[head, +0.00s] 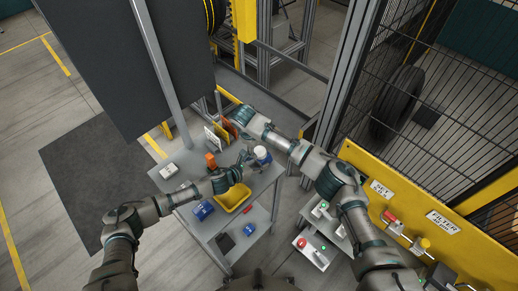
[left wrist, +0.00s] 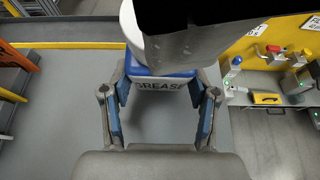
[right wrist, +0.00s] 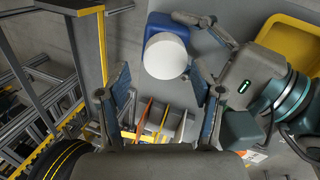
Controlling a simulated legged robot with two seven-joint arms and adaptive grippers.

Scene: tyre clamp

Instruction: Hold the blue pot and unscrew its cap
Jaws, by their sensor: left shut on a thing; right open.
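The blue pot (left wrist: 160,72) stands on the grey table with a white cap (head: 262,152) on top. A GREASE label shows on its side in the left wrist view. My left gripper (left wrist: 160,100) is shut on the pot from the side, with one finger on each side of it. In the right wrist view the round white cap (right wrist: 166,56) is seen from above, with part of the blue pot (right wrist: 167,24) behind it. My right gripper (right wrist: 162,82) is open and empty. Its fingers are spread apart near the cap, which is not between the finger pads.
A yellow tray (head: 235,198) is in front of the pot. A yellow-railed fence is at right.

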